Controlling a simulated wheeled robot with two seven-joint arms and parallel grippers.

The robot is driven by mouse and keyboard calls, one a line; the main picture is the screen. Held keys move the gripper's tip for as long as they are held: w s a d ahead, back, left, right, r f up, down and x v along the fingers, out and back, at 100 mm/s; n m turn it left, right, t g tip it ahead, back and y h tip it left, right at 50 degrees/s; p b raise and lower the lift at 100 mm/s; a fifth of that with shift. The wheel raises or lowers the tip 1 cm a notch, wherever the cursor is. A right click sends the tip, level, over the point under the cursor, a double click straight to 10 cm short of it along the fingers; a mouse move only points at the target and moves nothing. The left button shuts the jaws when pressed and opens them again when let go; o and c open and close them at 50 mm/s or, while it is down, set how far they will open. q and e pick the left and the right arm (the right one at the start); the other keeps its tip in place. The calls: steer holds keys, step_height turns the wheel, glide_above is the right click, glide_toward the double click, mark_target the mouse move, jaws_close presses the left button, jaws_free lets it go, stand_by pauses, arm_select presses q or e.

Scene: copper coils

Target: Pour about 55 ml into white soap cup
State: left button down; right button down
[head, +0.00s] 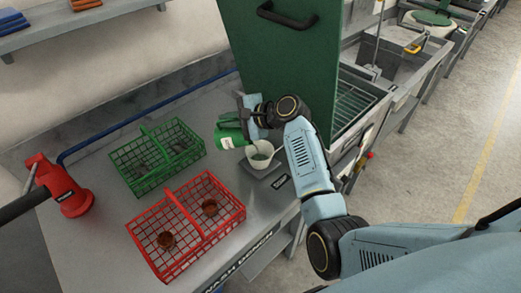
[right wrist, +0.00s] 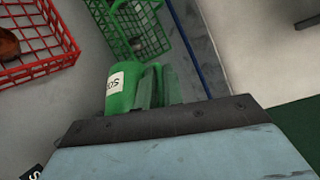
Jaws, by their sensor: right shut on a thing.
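My right gripper (head: 250,118) is shut on a green jug (head: 229,132) with a white label. The jug is tilted over the left side of the white cup (head: 261,152). In the right wrist view the jug (right wrist: 124,87) sits at the jaws, with part of its label readable as "SO". The cup stands upright on a grey plate (head: 272,168) on the bench and has something greenish grey inside. I cannot make out a stream between jug and cup. My left gripper is not in view.
A green wire basket (head: 156,157) and a red wire basket (head: 186,223) holding two copper-brown coils stand left of the cup. A tall green panel (head: 280,62) with a black handle rises behind my gripper. A red fitting (head: 68,190) is at the far left.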

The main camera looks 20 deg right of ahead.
steer(key=shift+s+d+r+y, duration=0.25)
steer(key=shift+d+y, duration=0.15)
steer(key=shift+d, duration=0.15)
